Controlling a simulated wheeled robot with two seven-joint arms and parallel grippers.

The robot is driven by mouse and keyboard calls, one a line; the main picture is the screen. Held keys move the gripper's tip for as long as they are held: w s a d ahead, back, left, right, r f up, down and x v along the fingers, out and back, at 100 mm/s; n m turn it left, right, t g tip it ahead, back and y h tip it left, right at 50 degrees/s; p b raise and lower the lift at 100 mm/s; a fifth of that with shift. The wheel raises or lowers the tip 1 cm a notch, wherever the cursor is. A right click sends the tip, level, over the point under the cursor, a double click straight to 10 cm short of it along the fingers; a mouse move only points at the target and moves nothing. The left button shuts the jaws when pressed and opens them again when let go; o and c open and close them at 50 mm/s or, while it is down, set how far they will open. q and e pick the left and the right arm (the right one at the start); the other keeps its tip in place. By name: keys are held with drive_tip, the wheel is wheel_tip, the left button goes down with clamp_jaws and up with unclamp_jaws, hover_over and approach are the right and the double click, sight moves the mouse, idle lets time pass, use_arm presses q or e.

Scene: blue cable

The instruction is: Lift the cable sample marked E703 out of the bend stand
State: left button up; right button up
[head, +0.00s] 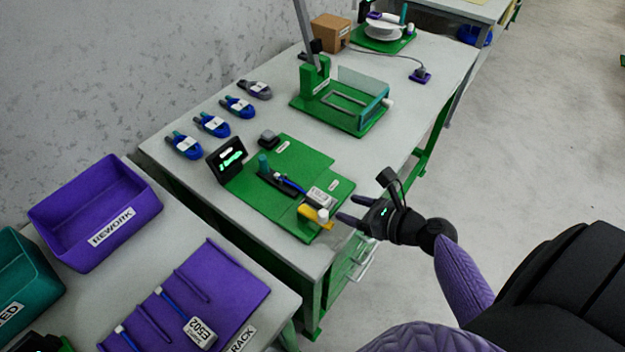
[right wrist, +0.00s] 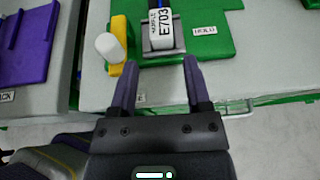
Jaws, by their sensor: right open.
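The cable sample marked E703 lies in the green bend stand (head: 270,205); its blue cable (head: 288,184) runs to a white tag (head: 322,197). In the right wrist view the tag (right wrist: 163,29) reads E703 and sits in a grey holder (right wrist: 160,50) on the stand. My right gripper (head: 355,208) is open and empty, just off the front edge of the table, to the right of the stand. In the right wrist view its two fingers (right wrist: 158,75) point at the tag, apart from it. My left gripper is not in view.
A yellow lever with a white knob (head: 322,215) stands beside the tag holder. A purple REWORK bin (head: 95,212) stands left. Several coiled cables (head: 211,124) lie at the back. A green fixture (head: 340,105) stands farther along.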

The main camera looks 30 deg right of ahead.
sight(323, 198)
drive_tip(key=shift+w+r, duration=0.1)
drive_tip(key=shift+w, duration=0.05)
drive_tip(key=b+x, duration=0.4)
drive_tip(key=x, duration=0.5)
drive_tip(key=shift+w+a+f, duration=0.15)
drive_tip(key=shift+w+f, duration=0.05)
drive_tip(key=shift+f, duration=0.05)
drive_tip(key=shift+r, duration=0.1)
clamp_jaws()
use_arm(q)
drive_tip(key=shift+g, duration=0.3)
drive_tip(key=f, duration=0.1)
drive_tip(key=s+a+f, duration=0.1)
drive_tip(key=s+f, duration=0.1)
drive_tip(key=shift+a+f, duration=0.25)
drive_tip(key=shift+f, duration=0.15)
